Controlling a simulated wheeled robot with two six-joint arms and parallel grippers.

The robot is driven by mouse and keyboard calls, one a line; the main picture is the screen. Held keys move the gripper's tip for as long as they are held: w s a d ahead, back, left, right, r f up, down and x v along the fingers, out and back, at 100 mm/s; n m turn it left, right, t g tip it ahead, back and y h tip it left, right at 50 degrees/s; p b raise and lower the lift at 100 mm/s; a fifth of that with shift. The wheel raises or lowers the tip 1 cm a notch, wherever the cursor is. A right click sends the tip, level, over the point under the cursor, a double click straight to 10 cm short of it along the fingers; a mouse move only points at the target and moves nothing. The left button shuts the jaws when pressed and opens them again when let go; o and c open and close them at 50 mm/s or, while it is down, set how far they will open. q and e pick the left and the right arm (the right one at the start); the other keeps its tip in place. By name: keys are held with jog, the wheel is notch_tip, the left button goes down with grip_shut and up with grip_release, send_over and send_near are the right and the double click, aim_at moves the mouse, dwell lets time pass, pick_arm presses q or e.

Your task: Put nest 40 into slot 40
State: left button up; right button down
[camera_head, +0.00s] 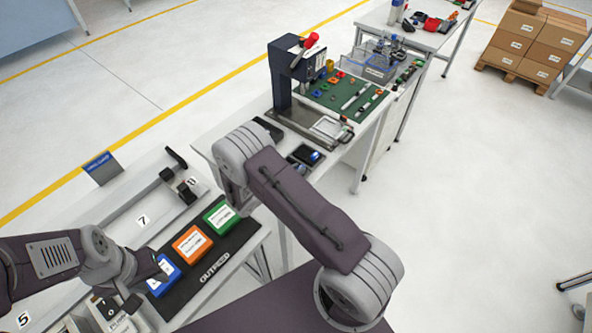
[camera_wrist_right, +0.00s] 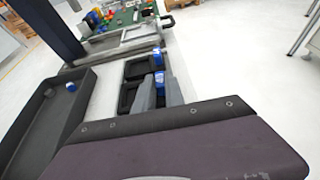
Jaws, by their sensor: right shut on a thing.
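My right gripper (camera_wrist_right: 160,94) shows in the right wrist view, its two grey fingers shut on a small blue-topped piece (camera_wrist_right: 160,80). It is low over a black recessed holder (camera_wrist_right: 131,92) on the bench. A second black holder (camera_wrist_right: 141,66) lies just beyond, with another blue-topped piece (camera_wrist_right: 158,57) at its right end. In the head view the holders (camera_head: 305,156) show beside my right arm, which hides the right gripper. No number 40 is readable, so I cannot tell which piece or holder bears it. My left gripper (camera_head: 152,266) is near the blue bin; its fingers are unclear.
A dark press (camera_head: 283,75) with a red knob stands behind the holders, beside a green mat (camera_head: 340,97) with small parts. A black tray (camera_wrist_right: 45,120) lies left of the right gripper. Blue, orange (camera_head: 191,243) and green (camera_head: 221,215) bins stand at front left.

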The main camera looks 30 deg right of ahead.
jog(key=shift+f+b, duration=0.5)
jog(key=c, duration=1.3)
grip_release()
jog(key=b+v, duration=0.1)
jog(key=v, duration=0.8)
